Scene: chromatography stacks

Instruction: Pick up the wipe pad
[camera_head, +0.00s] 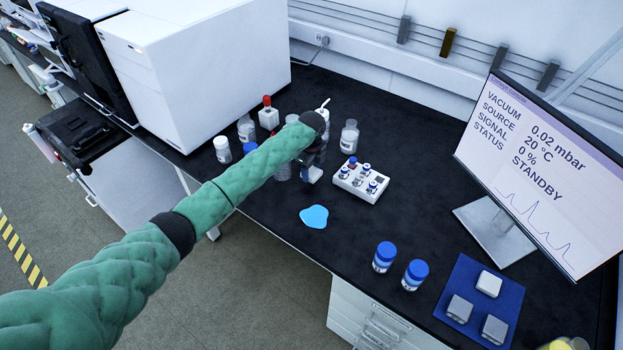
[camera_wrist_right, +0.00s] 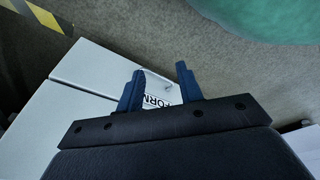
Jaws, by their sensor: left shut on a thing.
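My left gripper (camera_head: 314,174) is over the dark bench, just left of the small white vial rack, with its arm coming in from the left. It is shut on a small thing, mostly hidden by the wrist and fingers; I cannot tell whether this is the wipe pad. A flat light-blue patch (camera_head: 314,216) with a rounded, irregular outline lies on the bench just below the gripper in the picture. No other thing is clearly a wipe pad.
The vial rack (camera_head: 361,181) stands close to the left gripper. Several bottles stand around the wrist, including a clear one (camera_head: 349,137). Two blue-capped jars (camera_head: 384,257) and a blue mat (camera_head: 463,272) with three blocks are nearer the front right. A monitor (camera_head: 540,170) stands at right.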

